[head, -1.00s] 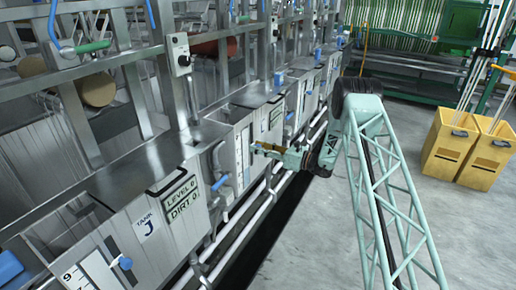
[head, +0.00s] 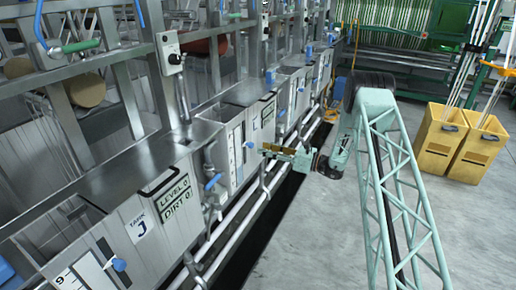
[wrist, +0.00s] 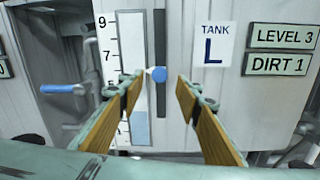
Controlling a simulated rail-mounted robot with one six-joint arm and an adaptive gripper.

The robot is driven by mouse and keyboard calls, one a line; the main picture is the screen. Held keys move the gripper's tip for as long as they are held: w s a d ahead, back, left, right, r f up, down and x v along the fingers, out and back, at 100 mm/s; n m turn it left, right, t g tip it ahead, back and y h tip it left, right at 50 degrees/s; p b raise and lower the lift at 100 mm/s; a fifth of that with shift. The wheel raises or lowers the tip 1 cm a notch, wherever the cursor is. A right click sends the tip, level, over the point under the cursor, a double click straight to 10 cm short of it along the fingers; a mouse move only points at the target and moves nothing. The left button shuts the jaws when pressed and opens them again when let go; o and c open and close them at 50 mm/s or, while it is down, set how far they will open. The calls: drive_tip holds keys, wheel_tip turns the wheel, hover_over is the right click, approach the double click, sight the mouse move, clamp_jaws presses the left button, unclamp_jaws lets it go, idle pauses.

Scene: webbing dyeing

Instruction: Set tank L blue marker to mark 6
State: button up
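The tank L panel (wrist: 222,125) faces me in the wrist view, with its label (wrist: 213,45) right of a vertical slot (wrist: 160,30). The round blue marker (wrist: 159,75) sits in that slot. Its white pointer is about one mark below the 7 on the scale (wrist: 132,45), near the level of 6. The 6 is not printed. My gripper (wrist: 158,80) is open, with one finger on each side of the marker in the picture and gaps showing. In the head view my gripper (head: 264,150) is a short way right of the marker (head: 249,144), apart from it.
The tank L signs read LEVEL 3 (wrist: 283,36) and DIRT 1 (wrist: 279,64). A blue handle (wrist: 62,88) stands out left of the scale. Pipes (head: 235,225) run along the tank fronts. Yellow bins (head: 441,142) stand on open floor at the right.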

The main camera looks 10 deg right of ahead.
drive_tip(key=shift+v, duration=2.05)
drive_tip(key=shift+r, duration=0.1)
